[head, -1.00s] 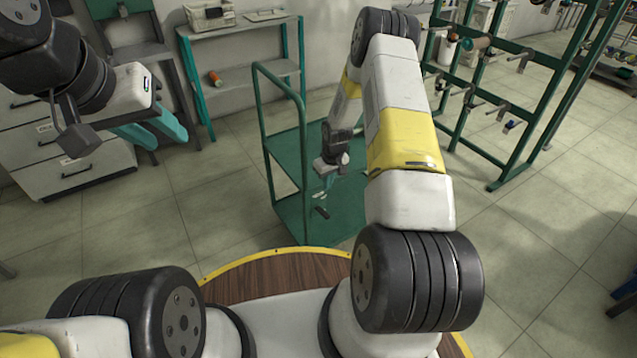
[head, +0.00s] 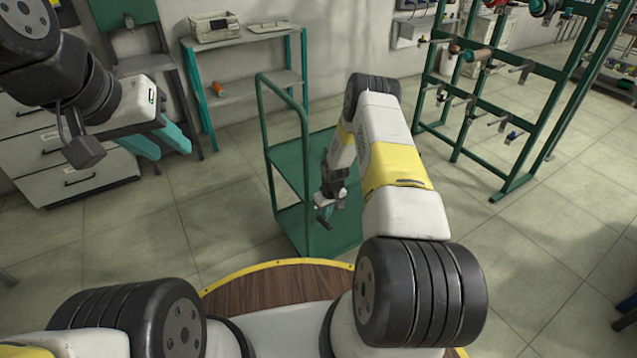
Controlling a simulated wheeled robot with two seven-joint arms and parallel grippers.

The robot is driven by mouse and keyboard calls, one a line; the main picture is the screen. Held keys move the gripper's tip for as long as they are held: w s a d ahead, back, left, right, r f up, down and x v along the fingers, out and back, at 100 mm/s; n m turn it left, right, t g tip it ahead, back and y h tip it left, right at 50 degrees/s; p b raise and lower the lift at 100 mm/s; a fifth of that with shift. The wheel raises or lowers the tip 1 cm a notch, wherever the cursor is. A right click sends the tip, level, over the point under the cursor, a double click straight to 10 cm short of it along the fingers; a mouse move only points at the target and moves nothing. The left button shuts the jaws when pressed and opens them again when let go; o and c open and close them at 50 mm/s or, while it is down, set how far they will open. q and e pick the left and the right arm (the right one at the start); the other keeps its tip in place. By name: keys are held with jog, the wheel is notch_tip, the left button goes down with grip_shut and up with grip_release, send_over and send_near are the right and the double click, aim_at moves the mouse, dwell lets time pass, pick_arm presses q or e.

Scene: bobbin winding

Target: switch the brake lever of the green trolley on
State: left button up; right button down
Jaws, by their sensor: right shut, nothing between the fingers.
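The green trolley (head: 338,236) stands in the middle of the head view, with its tall push handle on its left side. The brake lever (head: 323,223) is a small dark piece low on the trolley's near side, partly hidden by my right gripper. My right gripper (head: 326,213) is shut and empty, pointing down right at the lever; I cannot tell whether they touch.
A teal-legged shelf (head: 250,80) with an orange spool (head: 219,89) stands behind the trolley. A drawer cabinet (head: 75,185) is at the left. A green rack (head: 480,160) with spools stands at the right. The floor around the trolley is clear.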

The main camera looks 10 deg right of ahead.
aim_at(330, 227)
jog(key=shift+s+d+f, duration=0.1)
jog(key=shift+s+f, duration=0.1)
jog(key=shift+f, duration=0.45)
jog(key=shift+s+d+f, duration=0.1)
jog(key=shift+s+f, duration=0.05)
jog(key=shift+f, duration=0.5)
jog(key=shift+s, duration=0.1)
jog(key=shift+f+t, duration=0.15)
jog(key=shift+t, duration=0.45)
jog(key=shift+s+d+f+t+y, duration=0.1)
jog(key=shift+s+f+t+y, duration=0.15)
jog(key=shift+t+y, duration=0.15)
jog(key=shift+f+t, duration=0.1)
jog(key=shift+t, duration=0.3)
jog(key=shift+s+d+f, duration=0.15)
jog(key=shift+s+f, duration=0.35)
jog(key=shift+f, duration=0.35)
jog(key=shift+s+d+f, duration=0.1)
jog(key=shift+s+f, duration=0.05)
jog(key=shift+f, duration=0.45)
jog(key=shift+s+d+f, duration=0.1)
jog(key=shift+s+f, duration=0.05)
jog(key=shift+f, duration=0.45)
